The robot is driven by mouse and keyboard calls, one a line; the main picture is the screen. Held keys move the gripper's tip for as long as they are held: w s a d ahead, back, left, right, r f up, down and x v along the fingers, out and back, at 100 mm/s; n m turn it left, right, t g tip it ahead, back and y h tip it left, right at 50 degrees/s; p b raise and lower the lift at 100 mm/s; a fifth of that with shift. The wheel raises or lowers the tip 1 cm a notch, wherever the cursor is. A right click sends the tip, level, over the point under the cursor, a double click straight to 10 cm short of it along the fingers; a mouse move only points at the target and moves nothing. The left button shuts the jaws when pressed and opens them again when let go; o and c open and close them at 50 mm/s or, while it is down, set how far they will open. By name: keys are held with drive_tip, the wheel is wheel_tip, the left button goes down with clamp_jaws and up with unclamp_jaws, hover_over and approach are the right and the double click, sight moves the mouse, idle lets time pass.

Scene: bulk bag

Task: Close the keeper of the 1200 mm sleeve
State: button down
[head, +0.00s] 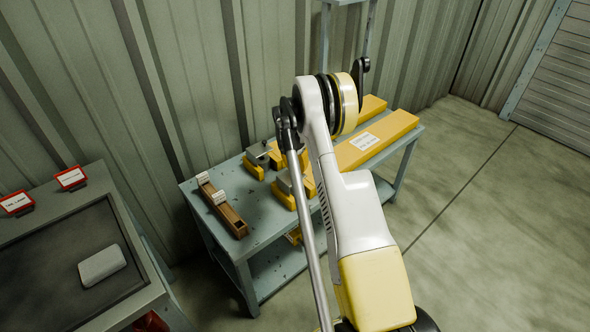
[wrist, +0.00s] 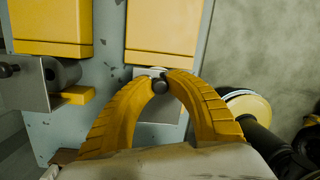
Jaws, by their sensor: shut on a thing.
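My gripper (wrist: 160,80) has yellow curved fingers whose tips are closed on a small dark knob (wrist: 160,87). A grey keeper plate (wrist: 170,112) shows behind the knob, at the end of a yellow sleeve (wrist: 162,35). In the head view the near yellow sleeve (head: 385,140) carries a white label too small to read, so I cannot tell which sleeve is 1200 mm. A second yellow sleeve (wrist: 50,25) lies to its left in the wrist view, with its own grey plate (wrist: 28,88) and dark knob (wrist: 8,70). In the head view my arm hides the gripper.
The sleeves lie on a blue-grey table (head: 205,225) against a corrugated wall. A brown block (head: 228,215) with white tags lies on its left part. A bench (head: 60,265) at the left has a pale object (head: 102,265) and red-framed signs (head: 71,178). The floor at the right is clear.

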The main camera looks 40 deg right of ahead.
sight(293, 173)
drive_tip(key=shift+d, duration=0.35)
drive_tip(key=c, duration=1.3)
unclamp_jaws()
drive_tip(key=shift+d, duration=0.15)
drive_tip(key=shift+c, duration=0.2)
drive_tip(key=shift+a, duration=0.2)
wheel_tip(293, 173, up, 12)
drive_tip(key=a, duration=0.2)
drive_tip(key=shift+w, duration=0.2)
drive_tip(key=shift+f, duration=0.1)
